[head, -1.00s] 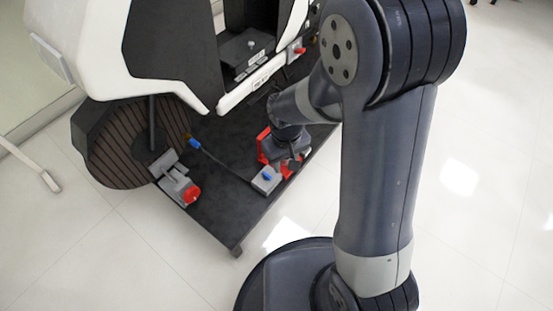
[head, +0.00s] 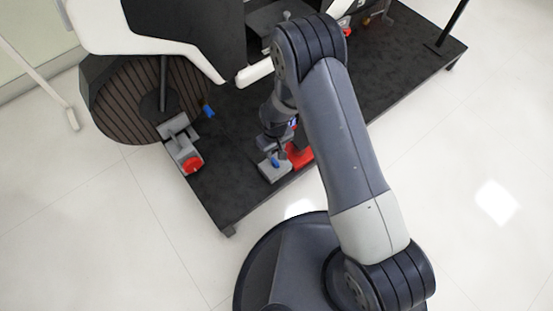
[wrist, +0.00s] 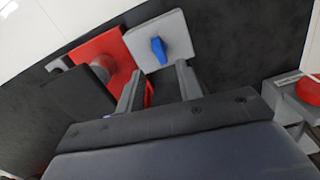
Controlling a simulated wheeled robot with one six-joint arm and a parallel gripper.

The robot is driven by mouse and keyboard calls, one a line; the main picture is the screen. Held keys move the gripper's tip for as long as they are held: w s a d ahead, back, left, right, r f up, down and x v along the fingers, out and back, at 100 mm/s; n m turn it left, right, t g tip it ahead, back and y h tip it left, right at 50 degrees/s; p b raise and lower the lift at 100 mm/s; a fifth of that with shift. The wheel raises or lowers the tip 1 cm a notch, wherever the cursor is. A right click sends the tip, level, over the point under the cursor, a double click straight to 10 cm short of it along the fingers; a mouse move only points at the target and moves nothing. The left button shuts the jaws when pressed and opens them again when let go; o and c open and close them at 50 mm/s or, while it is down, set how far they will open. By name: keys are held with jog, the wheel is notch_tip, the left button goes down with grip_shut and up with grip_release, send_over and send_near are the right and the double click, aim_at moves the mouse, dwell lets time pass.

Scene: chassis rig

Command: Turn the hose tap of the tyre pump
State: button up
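The tyre pump's red body (head: 300,156) stands near the front edge of the dark platform, beside a pale grey block (head: 268,172) with a blue tap (head: 275,161). In the wrist view the blue tap (wrist: 158,48) stands on the face of the grey block (wrist: 180,38), with the red body (wrist: 104,57) to its left. My gripper (wrist: 160,69) is open and empty. Its fingers point at the block, and the tap shows between and just beyond their tips. I cannot tell whether a finger touches the block. In the head view my gripper (head: 270,145) is partly hidden by its own wrist.
A grey device (head: 178,131) with a red knob (head: 193,165) stands left on the platform (head: 232,195). A blue-handled part (head: 208,111) lies behind it. A white and black chassis body (head: 150,30) overhangs at the back.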

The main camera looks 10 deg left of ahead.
aim_at(275, 161)
notch_tip(275, 161, down, 7)
jog(key=shift+r+b, duration=0.1)
jog(key=shift+b, duration=0.8)
